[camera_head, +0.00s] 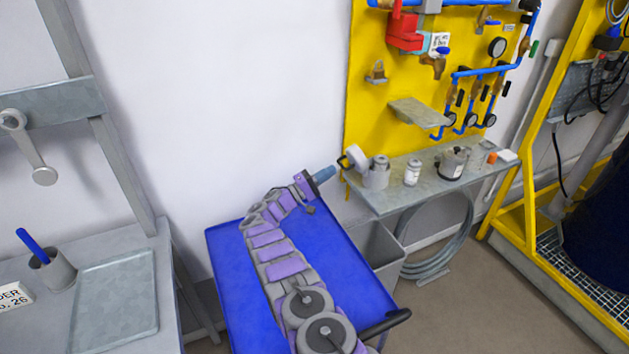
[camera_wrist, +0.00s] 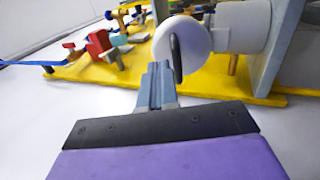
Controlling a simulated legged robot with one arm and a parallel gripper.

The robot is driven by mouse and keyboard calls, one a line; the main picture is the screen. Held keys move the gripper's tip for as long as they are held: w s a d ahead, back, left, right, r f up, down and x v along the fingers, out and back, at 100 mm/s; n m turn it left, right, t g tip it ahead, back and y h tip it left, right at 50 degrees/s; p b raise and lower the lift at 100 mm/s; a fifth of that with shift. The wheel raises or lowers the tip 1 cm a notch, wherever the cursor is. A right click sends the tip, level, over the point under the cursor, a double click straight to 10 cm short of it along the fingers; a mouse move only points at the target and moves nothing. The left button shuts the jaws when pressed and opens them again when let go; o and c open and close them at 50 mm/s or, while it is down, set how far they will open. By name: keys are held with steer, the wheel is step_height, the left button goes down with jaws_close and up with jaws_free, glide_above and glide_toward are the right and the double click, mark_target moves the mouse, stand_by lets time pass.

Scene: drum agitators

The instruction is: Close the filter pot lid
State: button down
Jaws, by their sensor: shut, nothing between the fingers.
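The filter pot (camera_head: 376,178) is a small grey pot at the left end of the wall shelf. Its white round lid (camera_head: 358,157) stands open, tilted up at the pot's left side, with a dark bar handle on its outer face. In the wrist view, which is rolled, the lid (camera_wrist: 192,40) faces me and the pot (camera_wrist: 240,28) is behind it to the right. My gripper (camera_head: 334,170) is shut and empty, just left of the lid. In the wrist view its fingertips (camera_wrist: 158,67) are close to the handle (camera_wrist: 176,58); I cannot tell whether they touch.
The grey shelf (camera_head: 403,200) also holds a white jar (camera_head: 412,173), a dark-banded pot (camera_head: 452,163) and an orange block (camera_head: 491,157). A yellow panel (camera_head: 385,50) with blue pipes and a small ledge (camera_head: 415,112) rises behind. A grey bin (camera_head: 378,245) stands below the shelf.

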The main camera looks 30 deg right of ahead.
mark_target(351, 158)
steer(key=b+x, duration=0.1)
steer(key=x, duration=0.3)
steer(key=shift+d, duration=0.35)
steer(key=shift+d+r+b, duration=0.25)
steer(key=shift+r+b, duration=0.05)
steer(key=shift+r, duration=0.15)
steer(key=shift+d, duration=0.35)
